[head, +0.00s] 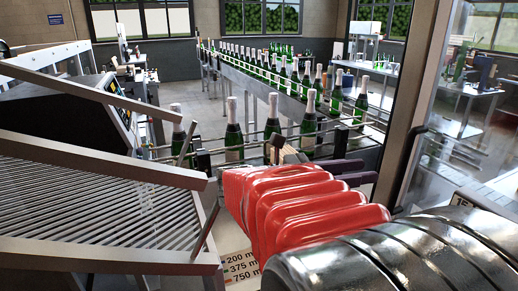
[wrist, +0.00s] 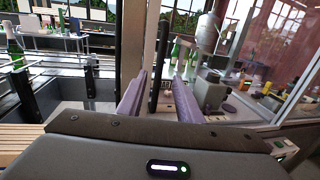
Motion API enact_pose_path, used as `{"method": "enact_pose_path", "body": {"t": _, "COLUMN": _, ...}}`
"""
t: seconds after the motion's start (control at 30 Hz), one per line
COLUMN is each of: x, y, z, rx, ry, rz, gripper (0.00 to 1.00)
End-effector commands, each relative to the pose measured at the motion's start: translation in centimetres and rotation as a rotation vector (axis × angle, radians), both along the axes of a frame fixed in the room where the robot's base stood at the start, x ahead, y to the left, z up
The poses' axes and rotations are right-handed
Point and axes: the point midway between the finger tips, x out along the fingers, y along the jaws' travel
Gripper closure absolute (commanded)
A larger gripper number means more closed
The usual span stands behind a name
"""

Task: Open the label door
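My gripper (head: 362,170) reaches forward past the red ribbed cover of my arm in the head view. Its two purple fingers stand apart in the wrist view (wrist: 160,88), so it is open. A dark upright bar, which looks like a door handle (wrist: 161,62), shows in the gap between the fingers. I cannot tell how far beyond the fingertips it is, and no contact shows. The glass door panel (head: 447,100) with a grey upright frame stands at the right in the head view. It looks closed, but its far edge is hard to make out.
A conveyor (head: 262,80) carries several green bottles with pale tops (head: 234,130) left of the door. A slatted metal rack (head: 90,190) fills the left foreground. Behind the glass, the wrist view shows a grey machine (wrist: 208,90) and small items.

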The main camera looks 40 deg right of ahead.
Motion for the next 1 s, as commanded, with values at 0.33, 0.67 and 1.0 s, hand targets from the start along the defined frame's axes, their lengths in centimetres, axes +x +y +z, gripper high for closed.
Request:
{"method": "enact_pose_path", "body": {"t": 0.33, "x": -1.4, "y": -1.8, "z": 0.0, "rx": 0.000, "ry": -0.001, "rz": -0.003, "gripper": 0.68}}
{"method": "enact_pose_path", "body": {"t": 0.67, "x": -3.3, "y": -4.7, "z": 0.0, "rx": 0.000, "ry": -0.001, "rz": -0.003, "gripper": 0.68}}
{"method": "enact_pose_path", "body": {"t": 1.0, "x": -5.4, "y": -7.7, "z": 0.0, "rx": 0.001, "ry": -0.001, "rz": -0.003, "gripper": 0.68}}
